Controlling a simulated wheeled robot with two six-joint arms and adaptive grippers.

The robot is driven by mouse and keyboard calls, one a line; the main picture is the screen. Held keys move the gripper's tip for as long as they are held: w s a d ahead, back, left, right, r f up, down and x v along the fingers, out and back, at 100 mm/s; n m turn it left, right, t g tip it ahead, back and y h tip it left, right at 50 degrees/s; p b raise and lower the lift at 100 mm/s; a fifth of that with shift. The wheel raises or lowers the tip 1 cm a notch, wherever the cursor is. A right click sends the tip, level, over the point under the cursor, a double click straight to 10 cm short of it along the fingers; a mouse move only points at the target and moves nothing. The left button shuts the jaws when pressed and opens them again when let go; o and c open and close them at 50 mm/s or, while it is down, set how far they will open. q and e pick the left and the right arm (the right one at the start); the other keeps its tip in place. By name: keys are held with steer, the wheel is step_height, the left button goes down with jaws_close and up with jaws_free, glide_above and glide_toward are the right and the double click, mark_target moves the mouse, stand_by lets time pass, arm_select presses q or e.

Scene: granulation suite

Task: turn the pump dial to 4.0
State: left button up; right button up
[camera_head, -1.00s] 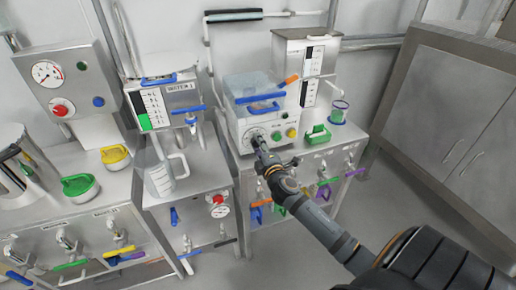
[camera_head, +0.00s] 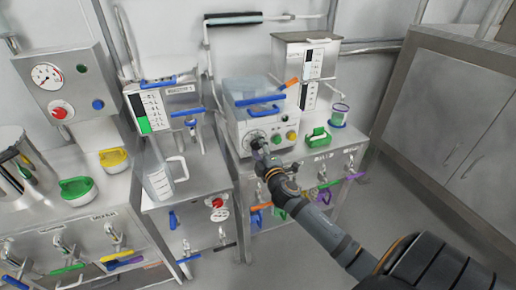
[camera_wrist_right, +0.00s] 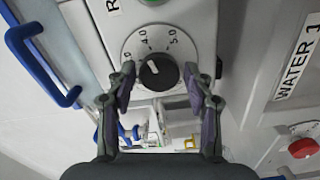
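The pump (camera_head: 263,125) is a white box with a clear blue-tinted top and a blue handle. Its dial, a black knob (camera_wrist_right: 158,73) on a round white scale, faces my right wrist camera. The numbers 4.0 and 5.0 are readable above the knob. A small white mark on the knob points up and left, roughly toward the 4.0 side; the exact reading is unclear. My right gripper (camera_wrist_right: 159,80) is open, with one finger on each side of the knob and small gaps visible. In the head view the right gripper (camera_head: 262,153) covers part of the dial (camera_head: 255,138). My left gripper is out of view.
A blue handle (camera_wrist_right: 43,62) is left in the wrist view. Valves with coloured levers hang below the bench front.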

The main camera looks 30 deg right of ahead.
steer(key=shift+o, duration=0.5)
steer(key=v, duration=1.2)
